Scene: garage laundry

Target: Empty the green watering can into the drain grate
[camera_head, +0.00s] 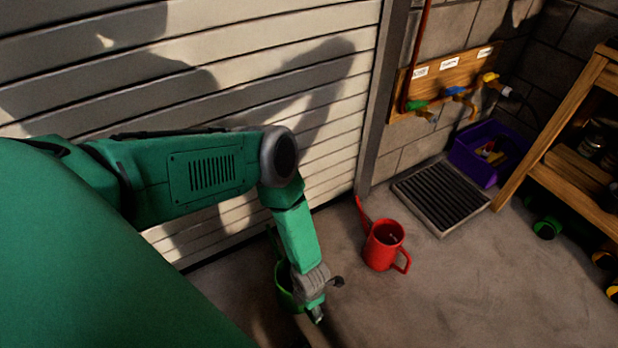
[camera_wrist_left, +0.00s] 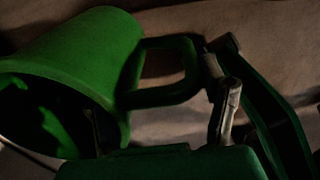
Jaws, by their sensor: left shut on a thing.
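The green watering can (camera_head: 288,288) is low down at the bottom centre of the head view, mostly behind my left forearm and gripper. My left gripper (camera_head: 318,312) is shut on it at the handle side. In the left wrist view the can's body (camera_wrist_left: 85,50) fills the left, with its dark open mouth at the lower left. Its loop handle (camera_wrist_left: 160,97) reaches toward my gripper's fingers (camera_wrist_left: 222,95). I cannot tell whether the can touches the floor. The drain grate (camera_head: 440,195) is a dark ribbed square in a grey frame on the floor by the wall. My right gripper is not visible.
A red watering can (camera_head: 384,246) stands on the floor between my left gripper and the grate. A purple bin (camera_head: 482,163) is behind the grate. A wooden shelf (camera_head: 572,180) stands at the right; taps on a board (camera_head: 450,82) hang above.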

